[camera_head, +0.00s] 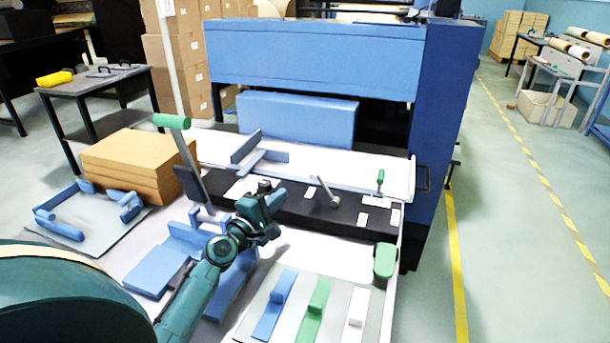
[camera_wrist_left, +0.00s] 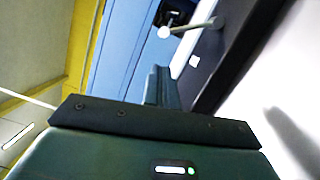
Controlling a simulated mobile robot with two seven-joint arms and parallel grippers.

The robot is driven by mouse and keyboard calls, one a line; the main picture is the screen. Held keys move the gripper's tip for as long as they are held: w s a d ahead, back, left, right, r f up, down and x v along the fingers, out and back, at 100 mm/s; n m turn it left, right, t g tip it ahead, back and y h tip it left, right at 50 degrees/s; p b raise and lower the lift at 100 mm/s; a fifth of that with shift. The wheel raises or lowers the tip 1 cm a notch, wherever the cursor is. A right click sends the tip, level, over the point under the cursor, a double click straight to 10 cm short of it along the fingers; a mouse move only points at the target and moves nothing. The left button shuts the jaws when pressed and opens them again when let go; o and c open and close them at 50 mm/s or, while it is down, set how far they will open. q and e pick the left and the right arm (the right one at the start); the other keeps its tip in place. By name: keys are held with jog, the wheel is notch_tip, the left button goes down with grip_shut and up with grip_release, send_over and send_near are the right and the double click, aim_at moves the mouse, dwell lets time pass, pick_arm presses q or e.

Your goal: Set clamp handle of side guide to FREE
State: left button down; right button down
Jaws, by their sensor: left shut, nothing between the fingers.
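A grey lever handle (camera_head: 326,190) with a round end stands tilted on the black strip of the machine table; I take it to be the clamp handle. It also shows in the left wrist view (camera_wrist_left: 190,27), ahead of the fingers. Pale labels (camera_head: 310,193) lie by it, too small to read. My left gripper (camera_head: 275,212) is to the left of the handle and nearer to me, apart from it. In the wrist view its fingers (camera_wrist_left: 162,86) are shut and empty. My right gripper is in neither view.
A tall green-handled lever (camera_head: 172,121) rises left of my arm. Blue guide pieces (camera_head: 262,155) lie behind. Blue, green and white blocks (camera_head: 317,308) lie in front. A brown stack (camera_head: 140,162) is left.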

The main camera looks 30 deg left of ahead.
aim_at(326, 188)
pick_arm(q)
jog(key=w, duration=1)
jog(key=shift+r+b, duration=0.2)
jog(key=shift+b, duration=0.15)
jog(key=shift+d, duration=0.1)
